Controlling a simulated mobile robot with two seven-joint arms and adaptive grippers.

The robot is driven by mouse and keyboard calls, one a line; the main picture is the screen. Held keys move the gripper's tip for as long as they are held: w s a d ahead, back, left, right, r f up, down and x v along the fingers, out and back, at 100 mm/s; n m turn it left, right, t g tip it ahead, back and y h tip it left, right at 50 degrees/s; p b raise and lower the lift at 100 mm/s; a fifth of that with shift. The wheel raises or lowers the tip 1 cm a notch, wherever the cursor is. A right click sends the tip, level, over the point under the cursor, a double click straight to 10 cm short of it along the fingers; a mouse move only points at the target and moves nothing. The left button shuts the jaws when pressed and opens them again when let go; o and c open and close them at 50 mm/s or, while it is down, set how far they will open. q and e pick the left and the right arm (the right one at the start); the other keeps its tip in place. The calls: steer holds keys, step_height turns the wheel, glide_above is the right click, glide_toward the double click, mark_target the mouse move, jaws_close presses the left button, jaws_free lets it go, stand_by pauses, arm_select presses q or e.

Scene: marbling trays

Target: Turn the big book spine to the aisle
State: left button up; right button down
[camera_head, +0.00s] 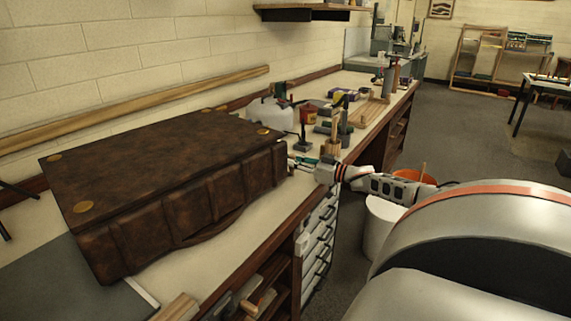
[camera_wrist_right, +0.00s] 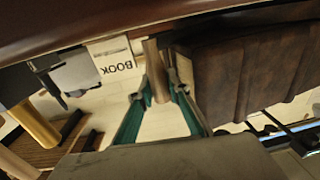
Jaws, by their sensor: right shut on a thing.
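The big book (camera_head: 160,160) lies flat on the bench, with a dark brown leather cover and brass-coloured corner studs. Its ribbed long side, which looks like the spine, faces the aisle. My right gripper (camera_head: 298,161) is at the book's right end, low by the bench top. In the right wrist view, the book (camera_wrist_right: 240,75) is to the right of the gripper (camera_wrist_right: 160,95). The teal fingers are shut on a brown rod-like piece (camera_wrist_right: 154,68); whether it joins the book is unclear. My left gripper is not in view.
A white jug (camera_head: 270,113), an orange-brown pot (camera_head: 308,112) and several tools stand beyond the book. A grey mat (camera_head: 70,280) lies on the near bench top. A wooden rail (camera_head: 130,110) runs along the wall. A white bucket (camera_head: 383,222) stands on the floor.

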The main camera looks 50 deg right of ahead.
steer(key=shift+w+d+r, duration=0.1)
steer(key=shift+w+d, duration=0.4)
steer(key=c, duration=2.2)
jaws_free()
steer(key=shift+o, duration=0.2)
steer(key=shift+s+a, duration=0.1)
steer(key=shift+s, duration=0.1)
steer(key=shift+s+d+f, duration=0.1)
steer(key=shift+s+f, duration=0.05)
steer(key=shift+s, duration=0.6)
steer(key=shift+s+d+f, duration=0.1)
steer(key=shift+s, duration=0.6)
steer(key=shift+s+d+r, duration=0.1)
steer(key=shift+s+d, duration=0.15)
steer(key=shift+s, duration=1.2)
steer(key=shift+s+d+r, duration=0.1)
steer(key=shift+s+d, duration=0.1)
steer(key=shift+s, duration=1.2)
steer(key=shift+s+d, duration=0.25)
steer(key=shift+s, duration=1.2)
